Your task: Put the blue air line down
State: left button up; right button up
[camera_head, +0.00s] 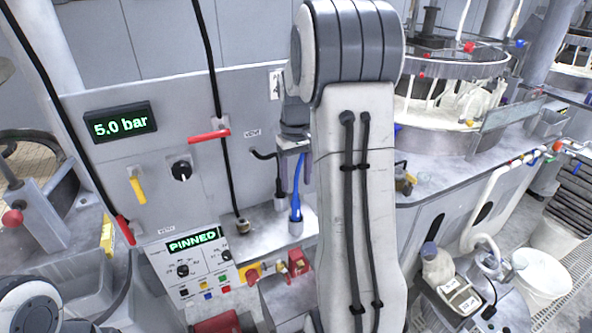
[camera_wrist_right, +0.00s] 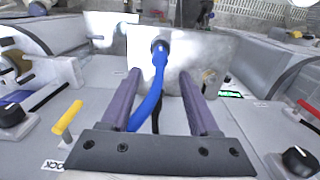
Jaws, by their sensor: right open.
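The blue air line (camera_head: 296,199) hangs below my right gripper in the head view, its lower end at a pale fitting on the metal ledge. In the right wrist view the blue air line (camera_wrist_right: 150,103) runs between the two purple fingers to a dark round end over the bright metal. My right gripper (camera_head: 294,178) is open, with the line between its fingers and a gap on each side. It also shows open in the right wrist view (camera_wrist_right: 160,73). My left gripper is out of view.
A grey panel with a "5.0 bar" display (camera_head: 121,123), a red lever (camera_head: 209,136) and a yellow lever (camera_head: 138,189) stands left of the gripper. A control box reading "PINNED" (camera_head: 191,241) sits below. A polishing platen (camera_head: 450,66) stands at right behind my arm.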

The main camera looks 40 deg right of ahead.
notch_tip(320, 180, up, 4)
jog(key=shift+a+r, duration=0.1)
jog(key=shift+a, duration=0.05)
jog(key=s+a+f+n, duration=0.1)
jog(key=s+a+n, duration=0.2)
jog(key=a, duration=0.9)
jog(key=s+a+n, duration=0.2)
jog(key=a, duration=1)
jog(key=s+a+f+n, duration=0.2)
jog(key=s+a, duration=0.2)
jog(key=s, duration=0.4)
jog(key=s+a+f+n+y, duration=0.1)
jog(key=s+a+f+n, duration=0.1)
jog(key=s+a, duration=0.3)
jog(key=s+n, duration=0.1)
jog(key=s, duration=0.2)
jog(key=shift+s+a+f, duration=0.15)
jog(key=shift+a+f, duration=0.15)
jog(key=shift+f, duration=0.05)
